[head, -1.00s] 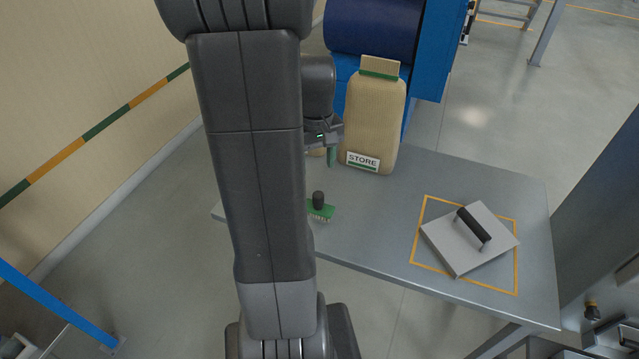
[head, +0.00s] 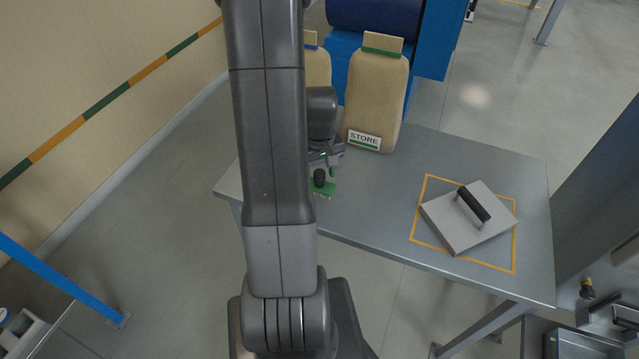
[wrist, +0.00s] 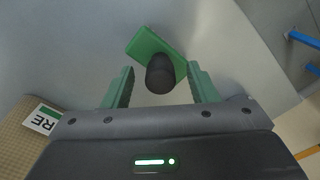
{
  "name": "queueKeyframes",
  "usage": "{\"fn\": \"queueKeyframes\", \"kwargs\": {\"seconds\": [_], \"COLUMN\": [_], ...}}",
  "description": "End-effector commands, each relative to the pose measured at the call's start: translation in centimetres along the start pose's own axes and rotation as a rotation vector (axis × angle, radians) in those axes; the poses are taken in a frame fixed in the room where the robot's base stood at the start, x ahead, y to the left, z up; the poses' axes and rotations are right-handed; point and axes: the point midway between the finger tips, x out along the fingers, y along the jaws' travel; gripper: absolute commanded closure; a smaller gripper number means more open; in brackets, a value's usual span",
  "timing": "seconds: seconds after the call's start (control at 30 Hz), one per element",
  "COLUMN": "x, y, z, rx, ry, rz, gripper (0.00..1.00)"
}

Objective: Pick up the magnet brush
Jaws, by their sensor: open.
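The magnet brush, a green block with a black knob handle, stands on the grey table near its front left edge; it shows in the head view (head: 322,188) and in the wrist view (wrist: 152,47). My gripper (head: 331,172) is just above and behind the brush in the head view, partly hidden by my arm. In the wrist view my gripper (wrist: 160,88) is open, with its two green fingers on either side of the black knob. The knob lies between the fingers, with a gap on each side.
A tan sack (head: 376,98) labelled STORE stands behind my gripper, with a second sack (head: 318,70) partly hidden to its left. A grey plate with a black handle (head: 470,217) lies inside an orange outline on the right of the table (head: 400,165). The table middle is clear.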

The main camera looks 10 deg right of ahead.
Motion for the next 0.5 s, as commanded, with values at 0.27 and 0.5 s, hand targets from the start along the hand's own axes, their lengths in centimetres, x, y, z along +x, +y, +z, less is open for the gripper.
{"fn": "queueKeyframes", "kwargs": {"seconds": [0.27,0.5], "x": [1.9,1.9], "y": [0.0,0.0], "z": [0.0,0.0], "rx": [0.0,0.0], "ry": [0.0,0.001], "rz": [0.0,0.0], "gripper": [0.47,0.55]}}
